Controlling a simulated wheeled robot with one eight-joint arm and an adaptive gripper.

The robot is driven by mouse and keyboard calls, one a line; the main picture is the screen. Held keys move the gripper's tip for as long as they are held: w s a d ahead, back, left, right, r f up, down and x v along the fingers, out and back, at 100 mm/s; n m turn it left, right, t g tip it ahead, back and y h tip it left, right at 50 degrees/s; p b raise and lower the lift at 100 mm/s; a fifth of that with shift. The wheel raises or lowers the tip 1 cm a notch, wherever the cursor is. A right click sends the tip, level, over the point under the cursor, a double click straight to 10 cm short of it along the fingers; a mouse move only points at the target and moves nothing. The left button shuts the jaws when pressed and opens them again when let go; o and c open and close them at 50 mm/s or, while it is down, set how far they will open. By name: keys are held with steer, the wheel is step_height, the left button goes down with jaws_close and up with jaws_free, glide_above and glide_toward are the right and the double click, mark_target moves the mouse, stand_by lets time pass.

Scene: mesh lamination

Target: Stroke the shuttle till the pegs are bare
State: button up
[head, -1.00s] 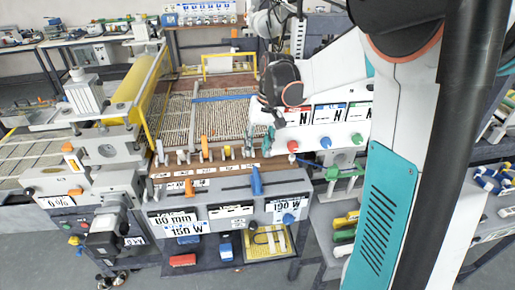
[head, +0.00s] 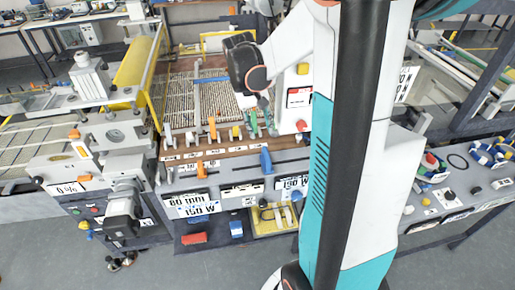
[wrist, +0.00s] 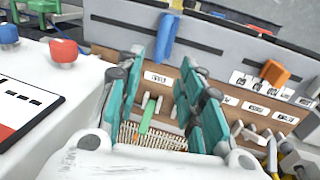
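My gripper (wrist: 172,108) is open, its teal fingers apart at the right end of a row of levers, as the wrist view shows. A green lever (wrist: 149,112) stands between or just beyond the fingers; contact cannot be told. In the head view the row has grey, orange (head: 212,128) and yellow (head: 235,132) levers on a brown strip. Below it, a blue handle (head: 266,160) and an orange handle (head: 201,168) stand in front panel slots. Beige mesh (head: 205,98) lies behind. I cannot tell which part is the shuttle or which are the pegs.
A white control box with a red knob (head: 301,126) stands close right of my gripper, with a blue knob (wrist: 8,33) beside it in the wrist view. A yellow roller (head: 136,62) is at left. A yellow tray (head: 285,219) lies below. The floor in front is clear.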

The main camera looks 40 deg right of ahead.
mark_target(266, 152)
steer(key=f, duration=0.3)
steer(key=d+f, duration=0.1)
steer(key=f, duration=0.3)
steer(key=s+f+b, duration=0.1)
steer(key=f, duration=0.3)
steer(key=shift+d, duration=0.35)
jaws_close()
